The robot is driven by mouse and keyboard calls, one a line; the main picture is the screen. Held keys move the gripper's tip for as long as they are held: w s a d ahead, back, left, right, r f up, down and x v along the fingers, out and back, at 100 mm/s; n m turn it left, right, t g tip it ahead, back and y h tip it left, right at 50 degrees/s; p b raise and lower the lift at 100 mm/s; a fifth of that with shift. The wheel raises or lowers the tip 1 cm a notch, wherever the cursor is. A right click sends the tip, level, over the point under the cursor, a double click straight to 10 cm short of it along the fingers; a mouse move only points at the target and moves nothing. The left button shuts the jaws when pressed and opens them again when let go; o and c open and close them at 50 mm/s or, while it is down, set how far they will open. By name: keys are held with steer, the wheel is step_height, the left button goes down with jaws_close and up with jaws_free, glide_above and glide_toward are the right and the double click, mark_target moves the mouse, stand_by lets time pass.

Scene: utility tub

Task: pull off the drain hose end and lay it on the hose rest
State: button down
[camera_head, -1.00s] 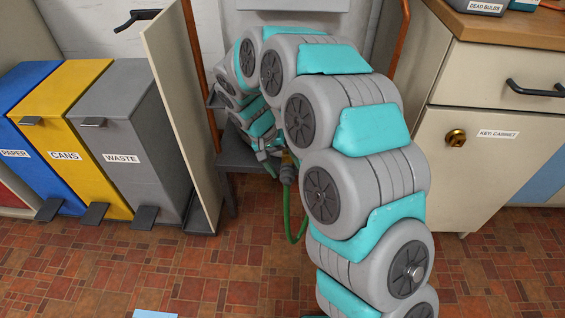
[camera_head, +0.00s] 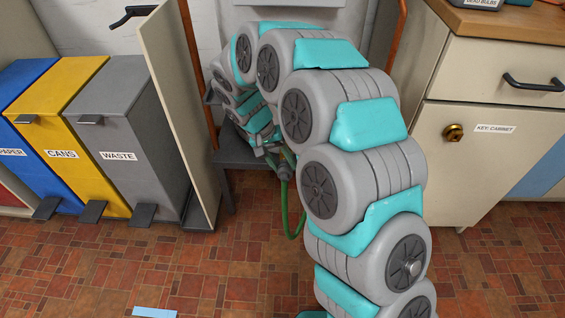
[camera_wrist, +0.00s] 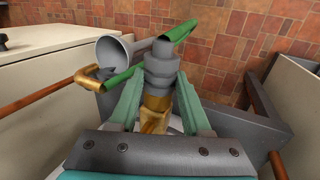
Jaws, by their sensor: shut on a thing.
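The drain hose end is a grey ribbed connector (camera_wrist: 161,66) on a green hose (camera_wrist: 181,31). In the wrist view it sits in line with a brass fitting (camera_wrist: 154,112), and the two appear to meet. My gripper (camera_wrist: 158,85) is shut on the hose end, one teal finger on each side. In the head view the connector (camera_head: 284,172) shows beside my arm, and the green hose (camera_head: 287,212) hangs below in a loop. My gripper (camera_head: 266,148) is partly hidden there by my arm. I cannot clearly identify the hose rest.
A copper pipe with a brass elbow (camera_wrist: 90,79) and a grey cylinder (camera_wrist: 115,52) are close left in the wrist view. A beige panel (camera_head: 180,105), bins (camera_head: 130,125) and a cabinet (camera_head: 480,170) flank my arm.

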mark_target(282, 175)
steer(key=shift+s, duration=0.35)
steer(key=shift+s+b, duration=0.35)
steer(key=shift+s+a+b, duration=0.1)
steer(key=shift+s+b, duration=0.45)
steer(key=shift+s, duration=0.75)
steer(key=shift+s, duration=0.6)
